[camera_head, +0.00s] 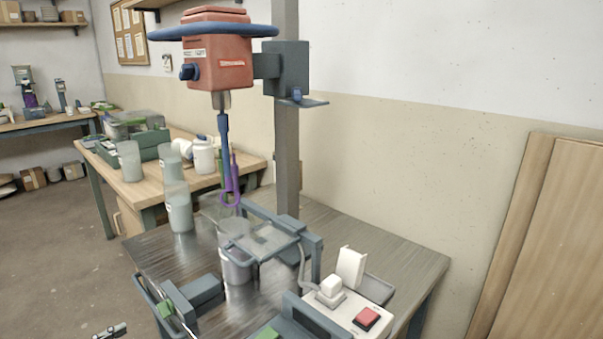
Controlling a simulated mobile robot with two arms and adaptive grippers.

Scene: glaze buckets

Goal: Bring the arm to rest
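A small dark gripper tip, seemingly my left gripper (110,331), shows at the bottom left edge, low in front of the table. Most of it is cut off, and I cannot tell whether it is open or shut. It is apart from everything on the table. My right gripper is not in view. A red mixer head (217,72) with a blue ring handle (160,33) sits high on a grey column (287,160). Its blue shaft ends in a purple paddle (230,190) above a translucent bucket (236,268).
The dark metal table (390,243) carries a grey frame with a clear plate (262,241), clamp parts with green pads (166,308), and a white switch box with a red button (366,318). The floor (60,260) at left is clear.

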